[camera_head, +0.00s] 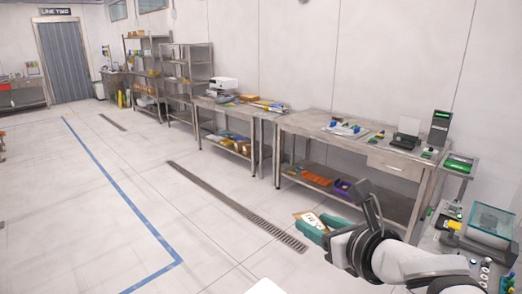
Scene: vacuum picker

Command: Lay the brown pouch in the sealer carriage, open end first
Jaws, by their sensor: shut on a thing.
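My gripper (322,228) shows at the lower middle right, with teal fingers on a dark wrist. It is shut on the brown pouch (305,215), a small tan piece with a white label that sticks out past the fingers, above the floor. Much of the pouch is hidden by the fingers, and I cannot tell which end is open. A machine with a clear bluish lid (493,219) and a yellow part stands at the right edge and looks like the sealer. Its carriage cannot be made out clearly.
A steel bench (345,140) with a lower shelf of bins stands behind my gripper. A side table with a green tray (459,162) is at the right. Small bottles (486,264) stand at the lower right. The floor at left is clear, with a drain grate (235,205).

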